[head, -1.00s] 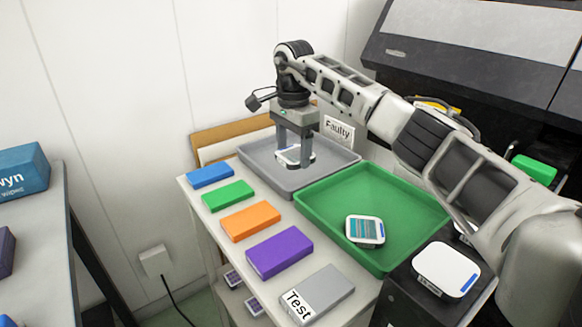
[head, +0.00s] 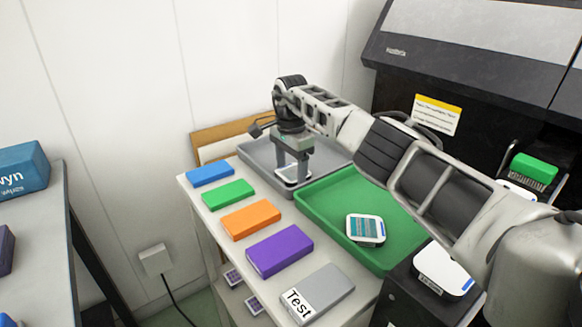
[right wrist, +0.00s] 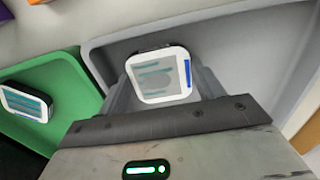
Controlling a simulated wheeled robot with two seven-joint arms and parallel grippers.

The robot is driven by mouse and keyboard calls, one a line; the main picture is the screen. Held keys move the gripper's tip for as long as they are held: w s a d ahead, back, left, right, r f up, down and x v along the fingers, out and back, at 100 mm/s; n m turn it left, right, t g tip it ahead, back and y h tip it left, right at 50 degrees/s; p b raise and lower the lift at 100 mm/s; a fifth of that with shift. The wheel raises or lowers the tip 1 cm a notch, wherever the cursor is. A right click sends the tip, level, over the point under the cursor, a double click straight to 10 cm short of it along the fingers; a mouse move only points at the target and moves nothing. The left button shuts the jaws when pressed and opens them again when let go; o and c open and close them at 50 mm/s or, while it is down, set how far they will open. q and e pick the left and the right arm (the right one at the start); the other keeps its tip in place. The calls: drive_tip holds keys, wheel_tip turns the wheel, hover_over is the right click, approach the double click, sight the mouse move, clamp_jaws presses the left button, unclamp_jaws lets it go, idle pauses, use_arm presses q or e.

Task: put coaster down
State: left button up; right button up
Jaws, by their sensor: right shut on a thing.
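The coaster (head: 293,174) is a white rounded square with a printed face and a blue strip at one edge. It shows clearly in the right wrist view (right wrist: 158,76). My right gripper (head: 293,172) points down into the grey tray (head: 258,152) and is shut on the coaster. The coaster is low inside the tray; I cannot tell whether it touches the floor. A second coaster (head: 365,229) lies in the green tray (head: 327,200), and also shows in the right wrist view (right wrist: 26,103). My left gripper is not in view.
Blue, green, orange (head: 250,219) and purple (head: 279,250) blocks and a grey "Test" block (head: 318,294) line the table's left side. A white device (head: 444,269) sits at the front right. A dark printer (head: 470,60) stands behind my right arm.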

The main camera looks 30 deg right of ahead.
sight(291, 173)
drive_tip(key=shift+f, duration=0.15)
drive_tip(key=o, duration=1.1)
wheel_tip(291, 173, up, 12)
drive_tip(key=shift+r+p, duration=0.2)
drive_tip(key=shift+p, duration=0.25)
